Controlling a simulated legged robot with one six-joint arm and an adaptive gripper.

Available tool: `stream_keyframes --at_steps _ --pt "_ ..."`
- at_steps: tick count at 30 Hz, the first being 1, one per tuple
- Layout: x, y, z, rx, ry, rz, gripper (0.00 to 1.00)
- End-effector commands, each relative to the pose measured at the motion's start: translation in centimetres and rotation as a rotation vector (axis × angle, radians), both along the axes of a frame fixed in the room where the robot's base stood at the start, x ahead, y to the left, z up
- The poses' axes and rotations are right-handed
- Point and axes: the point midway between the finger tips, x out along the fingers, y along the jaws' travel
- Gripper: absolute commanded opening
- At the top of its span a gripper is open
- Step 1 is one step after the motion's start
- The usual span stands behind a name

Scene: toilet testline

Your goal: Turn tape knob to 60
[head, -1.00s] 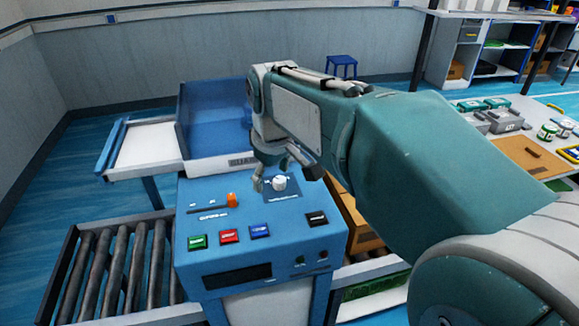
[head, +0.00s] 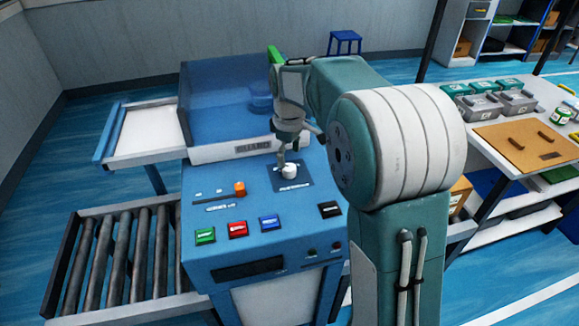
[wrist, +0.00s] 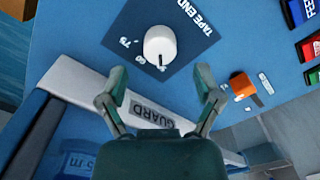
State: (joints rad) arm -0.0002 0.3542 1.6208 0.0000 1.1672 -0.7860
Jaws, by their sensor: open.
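The white tape knob (head: 289,171) stands on a dark square plate on the blue control panel. In the wrist view the knob (wrist: 160,45) is round, with a dark mark at its lower edge, and the printed 60 and 75 lie to its left. The mark does not point straight at the 60. My gripper (wrist: 161,92) is open and empty, its fingertips apart on the near side of the knob and not around it. In the head view my gripper (head: 289,155) is just above and behind the knob; contact cannot be told.
A roller conveyor (head: 120,255) is at the left.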

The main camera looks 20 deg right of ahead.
Motion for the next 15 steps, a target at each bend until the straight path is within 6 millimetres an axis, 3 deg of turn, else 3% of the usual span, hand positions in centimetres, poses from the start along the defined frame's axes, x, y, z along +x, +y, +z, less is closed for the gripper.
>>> stream_keyframes --at_steps 6,15 --pt "0.0 0.0 -3.3 0.0 0.001 -0.001 0.83" --pt "0.0 0.0 -4.3 0.0 -0.001 -0.001 0.83"
